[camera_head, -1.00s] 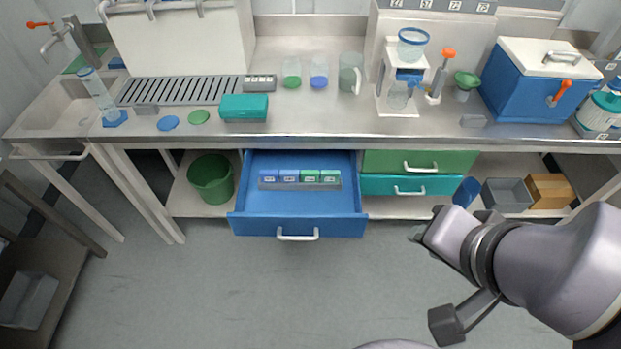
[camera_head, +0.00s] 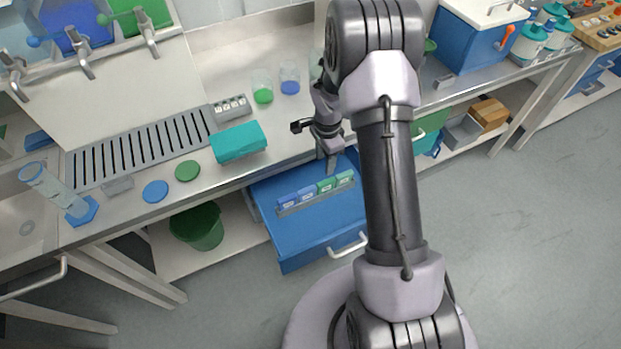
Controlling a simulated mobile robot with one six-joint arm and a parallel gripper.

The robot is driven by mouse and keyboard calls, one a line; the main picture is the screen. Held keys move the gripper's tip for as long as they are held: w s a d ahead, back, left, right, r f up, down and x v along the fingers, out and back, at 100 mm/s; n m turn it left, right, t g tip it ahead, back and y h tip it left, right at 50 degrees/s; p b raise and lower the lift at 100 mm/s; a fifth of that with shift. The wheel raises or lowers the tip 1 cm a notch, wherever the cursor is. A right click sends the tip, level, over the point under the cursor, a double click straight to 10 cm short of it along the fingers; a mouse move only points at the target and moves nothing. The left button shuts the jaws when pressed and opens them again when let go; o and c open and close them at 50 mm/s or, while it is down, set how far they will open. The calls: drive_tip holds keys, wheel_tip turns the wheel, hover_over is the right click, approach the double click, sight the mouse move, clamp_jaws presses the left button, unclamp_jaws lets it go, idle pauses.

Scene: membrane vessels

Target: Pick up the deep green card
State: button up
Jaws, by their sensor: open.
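A small rack (camera_head: 316,201) in the open blue drawer holds two blue cards (camera_head: 296,197) at its left and two green cards at its right. The far-right green card (camera_head: 345,178) looks slightly deeper in shade than the green card beside it (camera_head: 326,185), though the difference is hard to judge. My gripper (camera_head: 329,166) is open and points down above the right, back part of the drawer. It is just behind the green cards and appears empty and apart from them. Its far side is partly hidden by my arm.
The blue drawer (camera_head: 290,247) is pulled out below the bench edge. A teal box (camera_head: 238,142) and two flat discs, green (camera_head: 188,171) and blue (camera_head: 155,191), lie on the bench. A green bin (camera_head: 197,228) stands on the shelf to the left.

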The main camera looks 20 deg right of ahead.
sight(326, 182)
wheel_tip(326, 182, down, 8)
drive_tip(key=shift+r+b, duration=0.1)
drive_tip(key=shift+b, duration=0.85)
drive_tip(key=f, duration=0.1)
drive_tip(key=f+b, duration=0.1)
drive_tip(key=f, duration=0.1)
drive_tip(key=f+b, duration=0.1)
drive_tip(key=f, duration=0.1)
drive_tip(key=shift+s+d+f, duration=0.1)
drive_tip(key=shift+d+f, duration=0.15)
drive_tip(key=shift+d, duration=0.15)
drive_tip(key=shift+r, duration=0.15)
drive_tip(key=shift+c, duration=0.8)
clamp_jaws()
